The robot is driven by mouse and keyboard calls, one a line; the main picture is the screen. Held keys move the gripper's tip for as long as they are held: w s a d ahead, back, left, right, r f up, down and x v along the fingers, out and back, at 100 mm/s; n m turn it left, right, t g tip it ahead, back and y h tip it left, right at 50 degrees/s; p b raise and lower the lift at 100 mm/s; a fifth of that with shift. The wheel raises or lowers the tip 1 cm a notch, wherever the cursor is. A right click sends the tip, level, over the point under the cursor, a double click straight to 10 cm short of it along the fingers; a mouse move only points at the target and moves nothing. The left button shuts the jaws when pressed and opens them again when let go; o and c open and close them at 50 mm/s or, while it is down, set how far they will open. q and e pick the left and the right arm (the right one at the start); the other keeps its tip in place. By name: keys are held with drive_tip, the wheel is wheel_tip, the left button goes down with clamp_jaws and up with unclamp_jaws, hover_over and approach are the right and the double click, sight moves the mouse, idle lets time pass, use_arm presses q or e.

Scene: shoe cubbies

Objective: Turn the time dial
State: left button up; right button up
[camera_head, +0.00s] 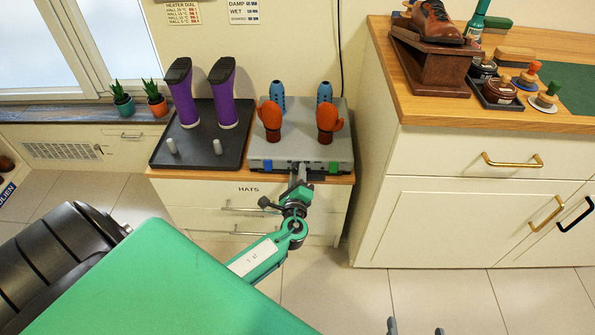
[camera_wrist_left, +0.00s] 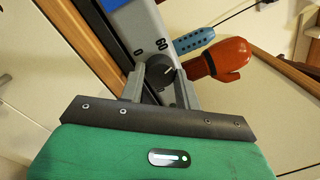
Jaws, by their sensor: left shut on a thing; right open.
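The time dial (camera_wrist_left: 160,68) is a dark round knob with a white mark, on the front panel of a grey dryer box (camera_head: 262,157). In the left wrist view it sits between the two fingers of my left gripper (camera_wrist_left: 162,76), which is shut on it. In the head view my left gripper (camera_head: 298,172) reaches the middle of the box's front edge and hides the dial there. Blue and green parts flank it on that front. My right gripper (camera_head: 415,330) shows only as two fingertips, apart and empty, at the bottom edge of the head view.
Orange gloves (camera_head: 271,119) and blue posts (camera_head: 278,95) stand on the dryer box. Purple boots (camera_head: 184,98) stand on a black tray (camera_head: 156,157) to its left. A cream cabinet (camera_head: 455,222) with a wooden top stands right. The floor in front is free.

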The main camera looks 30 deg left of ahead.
drive_tip(key=s+d+r+g+h+p, duration=0.1)
drive_tip(key=s+d+g+h+p, duration=0.2)
drive_tip(key=d+g, duration=0.25)
drive_tip(key=s+d+r+g+h+p, duration=0.1)
drive_tip(key=s+d+g+h+p, duration=0.25)
drive_tip(key=d, duration=0.35)
use_arm(q)
drive_tip(key=shift+s+m+h+p, duration=0.15)
drive_tip(key=shift+m+p, duration=0.65)
drive_tip(key=shift+m, duration=2.6)
drive_tip(key=shift+w+m+h+p, duration=0.2)
drive_tip(key=shift+m+p, duration=0.6)
drive_tip(key=shift+m, duration=2.6)
use_arm(e)
drive_tip(key=x, duration=0.8)
drive_tip(key=shift+s+f+m+g+y, duration=0.3)
drive_tip(key=shift+m+g+y, duration=0.1)
drive_tip(key=shift+y, duration=0.05)
drive_tip(key=shift+a, duration=0.15)
use_arm(q)
drive_tip(key=o, duration=1)
